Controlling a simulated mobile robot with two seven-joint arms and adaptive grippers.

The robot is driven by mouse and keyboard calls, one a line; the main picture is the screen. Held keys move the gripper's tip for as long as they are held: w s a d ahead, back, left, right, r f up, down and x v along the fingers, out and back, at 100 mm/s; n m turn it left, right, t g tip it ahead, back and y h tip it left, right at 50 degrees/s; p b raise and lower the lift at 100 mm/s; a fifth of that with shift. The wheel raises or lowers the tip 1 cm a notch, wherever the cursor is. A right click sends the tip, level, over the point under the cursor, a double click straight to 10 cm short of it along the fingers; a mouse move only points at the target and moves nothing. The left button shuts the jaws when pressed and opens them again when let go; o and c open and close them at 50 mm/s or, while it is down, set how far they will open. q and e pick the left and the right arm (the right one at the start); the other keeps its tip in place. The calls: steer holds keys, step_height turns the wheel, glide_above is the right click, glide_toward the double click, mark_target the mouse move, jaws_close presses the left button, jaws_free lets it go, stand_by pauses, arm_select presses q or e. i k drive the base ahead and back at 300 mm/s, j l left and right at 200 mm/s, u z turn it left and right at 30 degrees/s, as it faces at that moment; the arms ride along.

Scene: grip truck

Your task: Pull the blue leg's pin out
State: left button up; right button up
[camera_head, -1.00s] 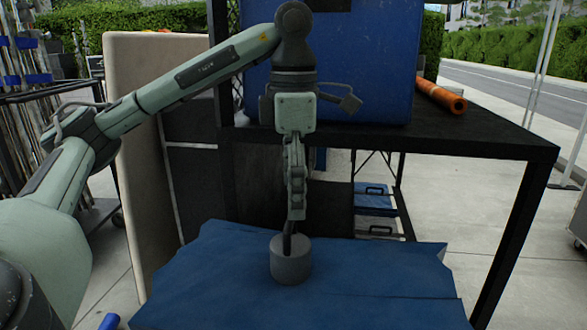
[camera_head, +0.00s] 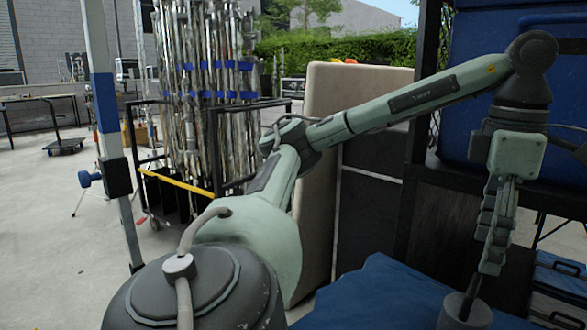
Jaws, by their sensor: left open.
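A leg with a blue section (camera_head: 104,101) stands upright at the left, grey above and below the blue. A black collar (camera_head: 117,178) is fitted around it under the blue section. A blue knob (camera_head: 89,179) sticks out of the collar's left side; I cannot tell whether it is the pin's head. My left gripper (camera_head: 470,294) is at the lower right, pointing down and open. My right gripper is out of view.
Behind the leg stands a black cart (camera_head: 177,196) with a yellow strip, loaded with several metal poles (camera_head: 210,75). A beige panel (camera_head: 330,110) and a black table frame (camera_head: 402,215) stand near my left arm. Concrete floor (camera_head: 45,215) is open at the left.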

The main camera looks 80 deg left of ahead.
mark_target(86, 179)
steer(key=k+u, duration=0.15)
steer(key=u, duration=0.95)
steer(key=i+l+u, duration=0.1)
steer(key=u, duration=2.3)
